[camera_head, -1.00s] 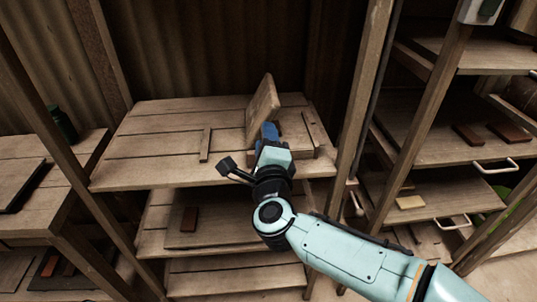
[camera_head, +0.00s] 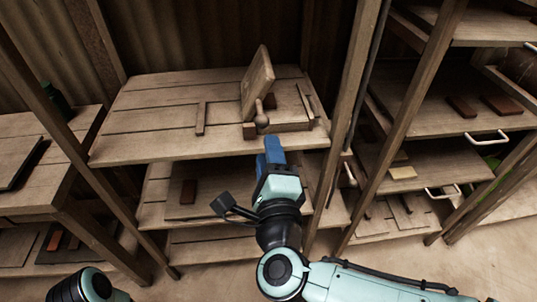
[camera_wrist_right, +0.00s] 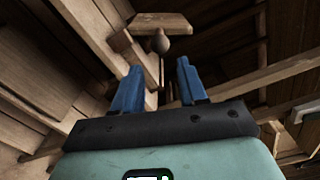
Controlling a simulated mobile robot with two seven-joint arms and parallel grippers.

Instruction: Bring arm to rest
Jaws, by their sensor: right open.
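My right gripper (camera_head: 273,152) is in front of the front edge of the upper wooden shelf (camera_head: 150,118) in the head view. Its blue fingers also show in the right wrist view (camera_wrist_right: 157,88), apart and with nothing between them. The wooden press (camera_head: 258,82) stands on the shelf beyond the gripper, its lid board tilted up. A round wooden knob (camera_head: 261,118) is at the lid's lower front, and it also shows in the right wrist view (camera_wrist_right: 160,43). The gripper does not touch it. At the lower left, a part of my left arm shows, but its gripper does not.
Lower shelves (camera_head: 165,215) are below the upper one, with a brown tile (camera_head: 188,191) on one. Wooden posts (camera_head: 343,110) flank the shelves. A rack at right holds tiles (camera_head: 462,107) and has white handles (camera_head: 486,138). A table (camera_head: 50,180) stands at left. Floor in front is open.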

